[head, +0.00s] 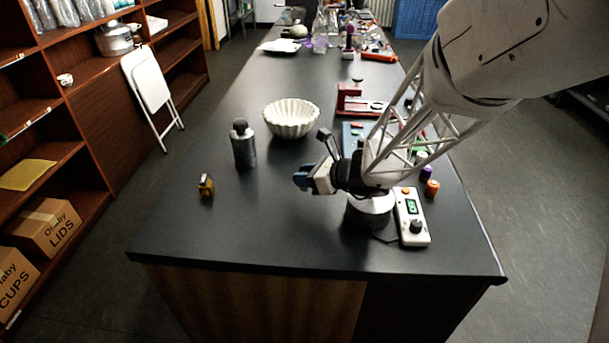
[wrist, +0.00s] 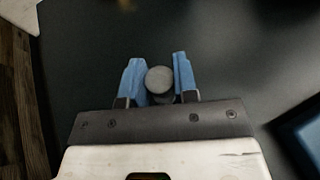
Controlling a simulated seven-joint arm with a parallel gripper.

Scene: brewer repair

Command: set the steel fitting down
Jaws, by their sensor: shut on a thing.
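My gripper (head: 303,179) is over the right half of the black table, with its blue fingertips toward the left. In the wrist view my gripper (wrist: 159,72) is shut on the steel fitting (wrist: 159,80), seen as a round grey end between the two blue fingers. The fitting cannot be made out in the head view, where the fingers and wrist hide it. How high it is above the table top (head: 265,225) is hard to tell.
A dark grey bottle (head: 243,146) and a small yellow-and-black object (head: 206,186) stand to the left. A white fluted bowl (head: 291,118) is behind. A round white base (head: 369,210) and a white control box (head: 412,217) are close right. The front left table is clear.

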